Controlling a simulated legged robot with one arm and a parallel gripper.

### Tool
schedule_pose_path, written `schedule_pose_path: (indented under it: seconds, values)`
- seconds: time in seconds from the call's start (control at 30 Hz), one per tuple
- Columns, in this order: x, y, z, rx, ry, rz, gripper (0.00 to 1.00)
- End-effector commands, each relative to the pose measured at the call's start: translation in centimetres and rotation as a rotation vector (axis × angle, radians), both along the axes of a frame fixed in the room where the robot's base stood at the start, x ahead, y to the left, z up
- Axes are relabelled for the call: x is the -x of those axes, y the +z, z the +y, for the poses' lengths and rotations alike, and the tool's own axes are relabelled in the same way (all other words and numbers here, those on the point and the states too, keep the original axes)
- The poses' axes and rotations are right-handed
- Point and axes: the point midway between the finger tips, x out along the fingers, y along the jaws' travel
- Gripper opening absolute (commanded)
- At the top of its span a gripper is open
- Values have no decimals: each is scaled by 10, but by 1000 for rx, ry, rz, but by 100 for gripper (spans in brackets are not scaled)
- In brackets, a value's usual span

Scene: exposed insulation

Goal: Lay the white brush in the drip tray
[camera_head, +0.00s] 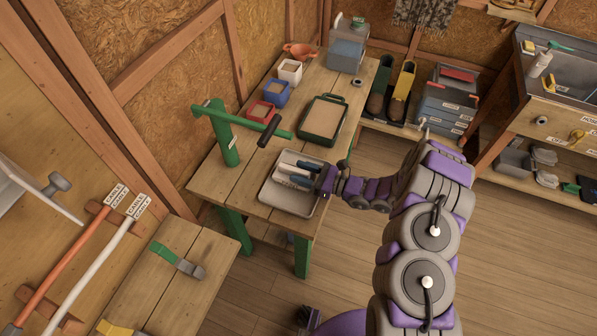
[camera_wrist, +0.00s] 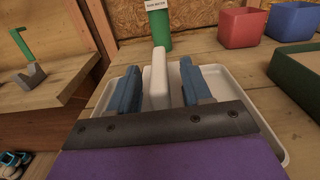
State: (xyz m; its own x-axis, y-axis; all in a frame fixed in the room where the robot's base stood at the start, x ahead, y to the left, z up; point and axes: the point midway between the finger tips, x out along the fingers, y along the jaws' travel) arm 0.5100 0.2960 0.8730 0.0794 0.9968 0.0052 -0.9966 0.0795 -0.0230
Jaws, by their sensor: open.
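The drip tray (camera_head: 268,200) is a shallow pale grey tray on the wooden bench; its rim also shows in the wrist view (camera_wrist: 282,155). The white brush (camera_head: 287,170) lies within the tray's outline, its pale end pointing away from my wrist in the wrist view (camera_wrist: 158,88). My gripper (camera_head: 294,174) is over the tray and open. Its two blue fingers stand on either side of the brush in the wrist view (camera_wrist: 160,72), with a gap visible at least on the right. The brush's near part is hidden behind my gripper's dark edge. Whether the brush touches the tray floor is hard to tell.
A green post with an arm (camera_head: 224,140) stands left of the tray. A green-rimmed tray (camera_head: 323,120) and red (camera_head: 261,112), blue (camera_head: 276,95) and white (camera_head: 290,72) bins sit farther back. A lower bench (camera_head: 150,285) is at left. Floor is free right of the bench.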

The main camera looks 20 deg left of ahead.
Motion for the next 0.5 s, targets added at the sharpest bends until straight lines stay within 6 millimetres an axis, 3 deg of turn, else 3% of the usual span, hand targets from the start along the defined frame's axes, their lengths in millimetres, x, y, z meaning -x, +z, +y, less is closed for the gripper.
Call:
schedule_pose_path:
  seconds: [0.13,0.23,0.5]
  values:
    - [0,2,2,5,0,0,49]
    - [0,1,-9,7,-1,1,49]
    - [4,2,-64,6,-5,-2,49]
